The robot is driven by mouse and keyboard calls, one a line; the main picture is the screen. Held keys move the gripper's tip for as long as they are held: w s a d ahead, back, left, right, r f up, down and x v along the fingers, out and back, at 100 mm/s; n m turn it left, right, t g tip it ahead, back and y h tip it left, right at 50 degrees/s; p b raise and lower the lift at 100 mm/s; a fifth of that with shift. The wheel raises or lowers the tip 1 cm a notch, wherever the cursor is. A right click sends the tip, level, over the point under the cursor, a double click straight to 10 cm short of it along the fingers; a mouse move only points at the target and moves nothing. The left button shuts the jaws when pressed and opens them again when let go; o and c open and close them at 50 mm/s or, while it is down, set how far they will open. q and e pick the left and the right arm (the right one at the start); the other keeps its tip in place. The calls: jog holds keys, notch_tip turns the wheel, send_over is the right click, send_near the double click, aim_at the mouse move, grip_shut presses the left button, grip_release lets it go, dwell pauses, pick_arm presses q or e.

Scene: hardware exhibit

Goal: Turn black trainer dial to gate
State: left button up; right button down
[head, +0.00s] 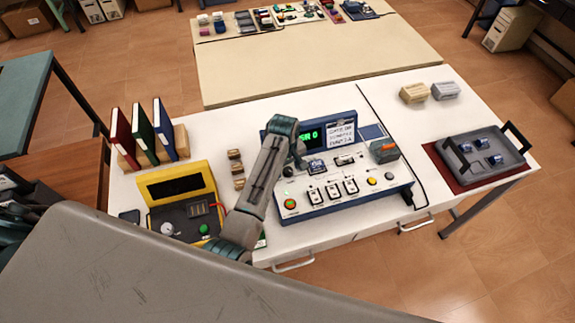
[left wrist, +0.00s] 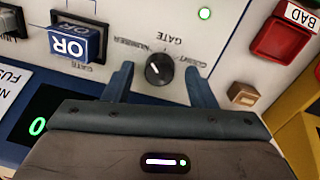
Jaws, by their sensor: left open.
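The black dial (left wrist: 159,70) is a round knob on the white panel of the trainer (head: 345,190). In the left wrist view, labels reading NUMBER, GATE and COUNT surround it, upside down. It bears a small pale mark; I cannot tell exactly which label that points to. My left gripper (left wrist: 162,84) is open, with one finger on each side of the dial and gaps between; contact is not visible. In the head view my left gripper (head: 297,160) hangs over the trainer's upper left. My right gripper is not in view.
A yellow case (head: 184,190) and upright books (head: 142,134) stand left of the trainer. A grey tray (head: 481,155) lies right. The board behind is largely clear.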

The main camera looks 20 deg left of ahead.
pick_arm(q)
jog(key=shift+f, duration=0.2)
jog(key=shift+c, duration=0.3)
jog(key=c, duration=0.9)
jog(key=shift+m, duration=0.3)
jog(key=m, duration=0.3)
jog(key=shift+m, duration=0.3)
jog(key=shift+w+m, duration=0.1)
jog(key=shift+m, duration=2.1)
